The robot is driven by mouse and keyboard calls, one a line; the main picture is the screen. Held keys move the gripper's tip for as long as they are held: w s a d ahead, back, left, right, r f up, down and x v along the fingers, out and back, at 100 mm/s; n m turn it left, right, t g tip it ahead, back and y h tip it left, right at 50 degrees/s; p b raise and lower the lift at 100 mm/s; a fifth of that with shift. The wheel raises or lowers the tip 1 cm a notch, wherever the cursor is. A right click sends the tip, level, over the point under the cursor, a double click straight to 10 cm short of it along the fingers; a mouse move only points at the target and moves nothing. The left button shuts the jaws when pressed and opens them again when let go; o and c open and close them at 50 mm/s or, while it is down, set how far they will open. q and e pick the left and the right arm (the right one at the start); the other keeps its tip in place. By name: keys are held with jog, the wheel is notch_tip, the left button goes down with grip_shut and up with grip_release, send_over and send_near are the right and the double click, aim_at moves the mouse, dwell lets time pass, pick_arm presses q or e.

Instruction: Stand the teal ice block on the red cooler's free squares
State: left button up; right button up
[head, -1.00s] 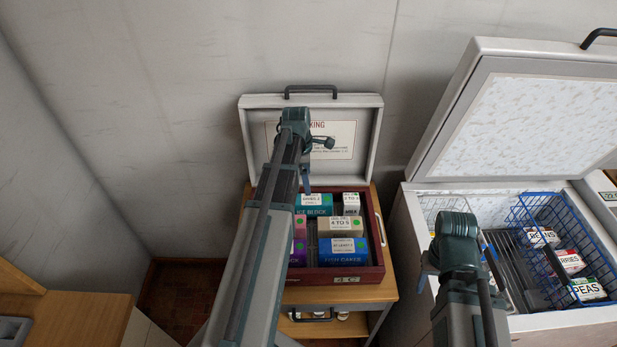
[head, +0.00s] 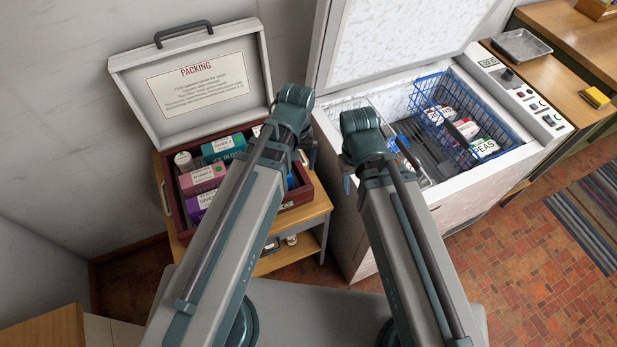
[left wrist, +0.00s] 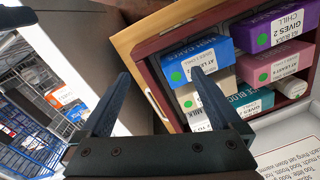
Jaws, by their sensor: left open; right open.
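The red cooler (head: 316,192) stands open on a small wooden stand, its lid raised behind it. The teal ice block (head: 222,147) is inside, at the back of the cooler, label up; it also shows in the left wrist view (left wrist: 262,100), partly covered by a finger. A dark gap lies between the pink and purple boxes and the blue and beige ones. My left gripper (left wrist: 160,95) is open and empty, above the cooler's outer edge; in the head view my arm hides its fingers and part of the cooler.
The cooler also holds a pink box (head: 203,178), a purple box (head: 200,203), a blue box (left wrist: 195,60) and a white bottle (head: 184,161). An open chest freezer (head: 490,178) with a blue wire basket (head: 425,98) stands right of it. Tiled floor lies right.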

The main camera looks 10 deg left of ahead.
pick_arm(q)
jog(key=s+d+m, duration=0.4)
jog(key=s+m, duration=0.1)
jog(key=m, duration=0.1)
jog(key=shift+d+y, duration=0.25)
jog(key=shift+y, duration=0.05)
dwell(0.8)
